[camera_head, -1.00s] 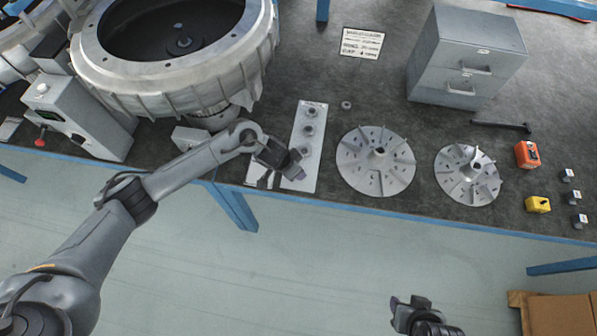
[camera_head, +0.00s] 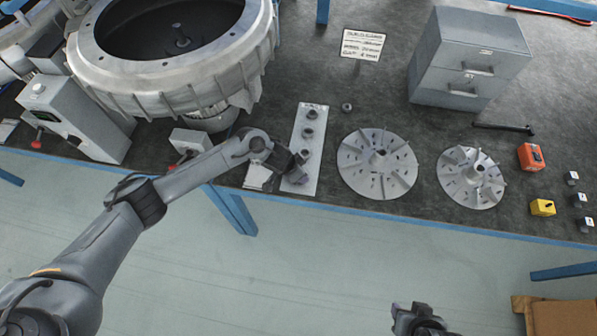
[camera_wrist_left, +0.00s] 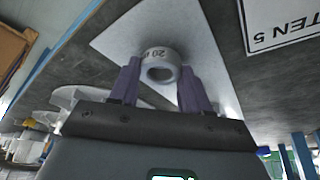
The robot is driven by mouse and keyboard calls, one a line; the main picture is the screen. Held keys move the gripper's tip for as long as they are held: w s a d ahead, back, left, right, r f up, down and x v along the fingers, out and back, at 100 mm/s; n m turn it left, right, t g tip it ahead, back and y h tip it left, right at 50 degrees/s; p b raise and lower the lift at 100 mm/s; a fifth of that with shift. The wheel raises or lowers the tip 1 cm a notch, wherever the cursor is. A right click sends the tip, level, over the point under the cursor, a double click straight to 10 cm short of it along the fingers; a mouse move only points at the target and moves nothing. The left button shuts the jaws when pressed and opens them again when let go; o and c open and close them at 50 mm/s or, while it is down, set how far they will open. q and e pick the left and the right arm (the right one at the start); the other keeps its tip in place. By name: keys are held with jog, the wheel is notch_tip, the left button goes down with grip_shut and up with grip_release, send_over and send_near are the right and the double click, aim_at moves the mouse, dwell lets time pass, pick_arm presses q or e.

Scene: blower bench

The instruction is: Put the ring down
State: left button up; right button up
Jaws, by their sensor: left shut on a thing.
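My left gripper (camera_head: 297,171) is over the near end of a pale plate (camera_head: 302,188) at the bench's front edge. In the left wrist view its two fingers (camera_wrist_left: 157,85) are shut on a grey ring (camera_wrist_left: 160,54) marked "20". The pale plate (camera_wrist_left: 118,38) lies behind the ring in that view. I cannot tell whether the ring touches the plate. In the head view the held ring is mostly hidden by the gripper. Several other rings (camera_head: 309,132) stand in a row on the plate. My right gripper (camera_head: 411,310) is off the bench, over the floor; its jaw opening is unclear.
A small loose ring (camera_head: 347,107) lies right of the plate. Two finned discs (camera_head: 354,177) lie further right. A large blower housing (camera_head: 175,82) stands at the back left and a grey drawer cabinet (camera_head: 445,75) at the back right. A white card (camera_head: 252,177) lies left of the plate.

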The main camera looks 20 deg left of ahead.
pick_arm(q)
jog(key=shift+f, duration=0.1)
jog(key=shift+f, duration=0.15)
jog(key=o, duration=1.1)
jog(key=shift+o, duration=0.2)
